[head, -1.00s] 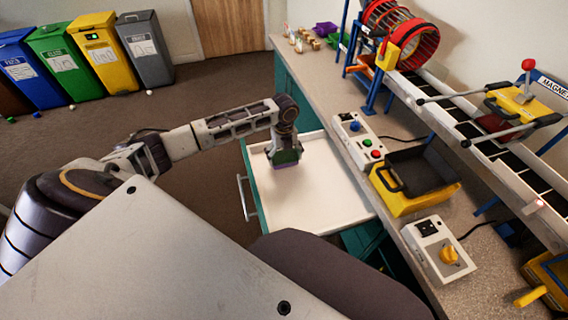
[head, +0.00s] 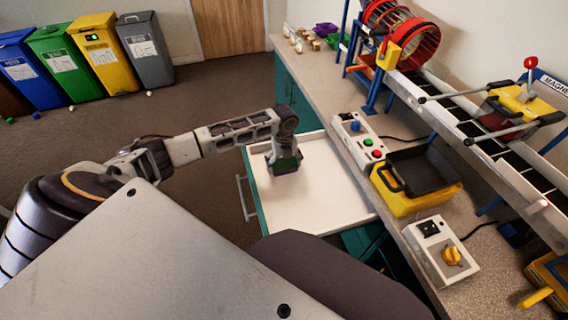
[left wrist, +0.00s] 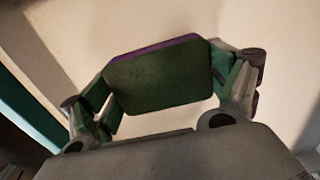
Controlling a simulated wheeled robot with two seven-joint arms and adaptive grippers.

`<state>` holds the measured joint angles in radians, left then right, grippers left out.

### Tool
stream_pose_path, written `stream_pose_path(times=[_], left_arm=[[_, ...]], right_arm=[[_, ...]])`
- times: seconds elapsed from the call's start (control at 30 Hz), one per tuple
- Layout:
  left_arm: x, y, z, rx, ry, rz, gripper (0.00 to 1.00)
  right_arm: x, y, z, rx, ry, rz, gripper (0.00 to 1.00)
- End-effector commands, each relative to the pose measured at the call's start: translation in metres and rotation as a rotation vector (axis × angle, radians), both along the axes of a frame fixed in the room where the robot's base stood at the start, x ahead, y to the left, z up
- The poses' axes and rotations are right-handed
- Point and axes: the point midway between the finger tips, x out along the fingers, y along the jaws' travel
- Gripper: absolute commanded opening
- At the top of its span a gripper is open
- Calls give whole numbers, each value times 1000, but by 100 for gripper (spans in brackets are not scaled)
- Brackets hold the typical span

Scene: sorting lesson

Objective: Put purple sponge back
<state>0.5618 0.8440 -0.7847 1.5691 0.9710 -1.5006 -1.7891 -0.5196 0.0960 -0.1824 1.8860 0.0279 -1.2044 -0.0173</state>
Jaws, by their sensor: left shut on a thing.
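The purple sponge (left wrist: 160,78) has a dark green face and a thin purple edge. In the left wrist view it sits between the two fingers of my left gripper (left wrist: 165,85), which is shut on it. In the head view my left gripper (head: 284,168) points down over the open white drawer (head: 318,205), with the sponge (head: 285,164) at its tip. I cannot tell whether the sponge touches the drawer floor. The drawer is otherwise empty where I can see it. My right gripper is not in view.
The drawer handle (head: 243,199) faces left. On the counter to the right are a control box (head: 357,133), a yellow tray with a black inside (head: 405,205) and a switch box (head: 440,252). A conveyor (head: 470,125) runs behind. Several bins stand at the back left.

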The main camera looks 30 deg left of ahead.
Motion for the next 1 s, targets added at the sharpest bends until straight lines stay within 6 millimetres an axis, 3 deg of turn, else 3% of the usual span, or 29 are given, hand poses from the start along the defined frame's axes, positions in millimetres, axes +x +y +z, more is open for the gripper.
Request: stream_pose_path(times=[0.1, 0.13, 0.23, 0.77, 1.0], left_arm=[[0, 0, -2, -1, 1, 0, 66], [0, 0, -2, -1, 1, 0, 89], [0, 0, -2, 0, 0, 0, 100], [0, 0, 1, 1, -1, 0, 100], [1, 0, 18, 0, -1, 0, 100]], right_arm=[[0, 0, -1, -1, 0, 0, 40], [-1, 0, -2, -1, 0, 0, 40], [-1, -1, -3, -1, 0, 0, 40], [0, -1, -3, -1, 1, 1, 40], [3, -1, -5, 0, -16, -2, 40]])
